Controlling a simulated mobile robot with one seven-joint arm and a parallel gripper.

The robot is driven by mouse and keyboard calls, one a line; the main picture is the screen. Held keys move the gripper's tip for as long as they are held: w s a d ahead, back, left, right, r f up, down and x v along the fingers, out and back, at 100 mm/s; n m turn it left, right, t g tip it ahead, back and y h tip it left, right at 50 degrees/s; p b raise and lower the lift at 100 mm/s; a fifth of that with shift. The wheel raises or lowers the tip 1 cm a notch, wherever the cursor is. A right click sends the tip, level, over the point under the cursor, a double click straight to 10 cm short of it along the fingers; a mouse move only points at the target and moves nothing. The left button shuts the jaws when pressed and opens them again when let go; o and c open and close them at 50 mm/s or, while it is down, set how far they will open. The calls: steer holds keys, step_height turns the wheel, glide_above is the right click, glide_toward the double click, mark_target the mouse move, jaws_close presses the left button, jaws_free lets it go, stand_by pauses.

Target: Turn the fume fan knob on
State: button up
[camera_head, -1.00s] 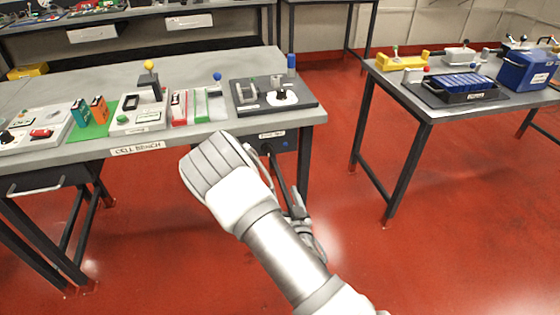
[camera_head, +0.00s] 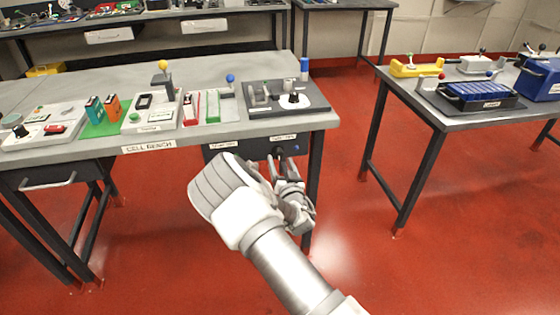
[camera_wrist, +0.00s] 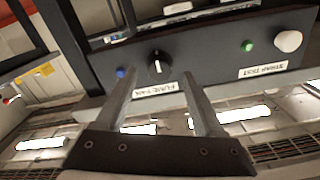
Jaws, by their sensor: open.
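The fume fan knob (camera_wrist: 159,64) is a round black knob with a white pointer line, on the dark panel under the bench front. It shows upside down in the wrist view, beside its "FUME FAN" label (camera_wrist: 157,87). In the head view the knob (camera_head: 278,152) is small, under the bench's right end. My gripper (camera_wrist: 156,80) is open, its two fingers pointing at the panel with the knob between them in the picture. Nothing is held, and I cannot tell the exact gap to the knob. In the head view my gripper (camera_head: 279,164) is just below the panel.
On the same panel are a blue button or light (camera_wrist: 121,72), a green one (camera_wrist: 247,46) and a white knob (camera_wrist: 288,41) near a "STRAP TEST" label. The cell bench (camera_head: 150,148) edge overhangs the panel. A bench leg (camera_head: 313,190) stands to the right.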

steer(key=shift+x, duration=1.05)
jaws_close()
